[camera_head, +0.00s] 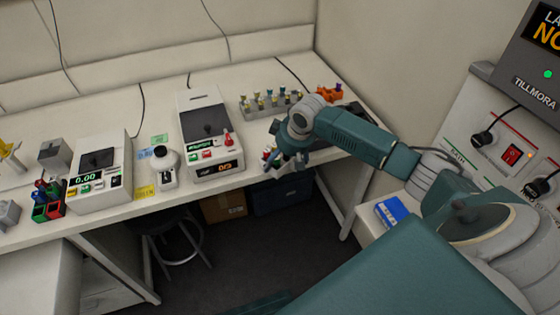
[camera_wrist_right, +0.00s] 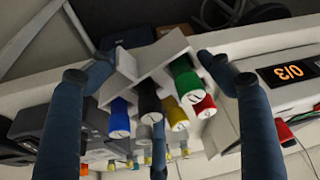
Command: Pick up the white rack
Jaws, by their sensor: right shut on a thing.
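The white rack (camera_wrist_right: 126,64) shows in the right wrist view with several capped tubes in it, among them blue, black, yellow, green and red ones. My right gripper (camera_wrist_right: 157,66) is shut on the rack, with its dark blue fingers on either side of it. In the head view my right gripper (camera_head: 284,160) is at the front edge of the bench, right of the device with the orange display. There the gripper mostly hides the rack, and only small coloured bits show beside the fingers. My left gripper is in neither view.
A grey rack of several tubes (camera_head: 270,105) and an orange rack (camera_head: 330,93) stand behind the gripper on the bench. The device with the orange display (camera_head: 210,140) stands close on the left. A blue-and-white box (camera_head: 391,211) lies on the right-hand surface.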

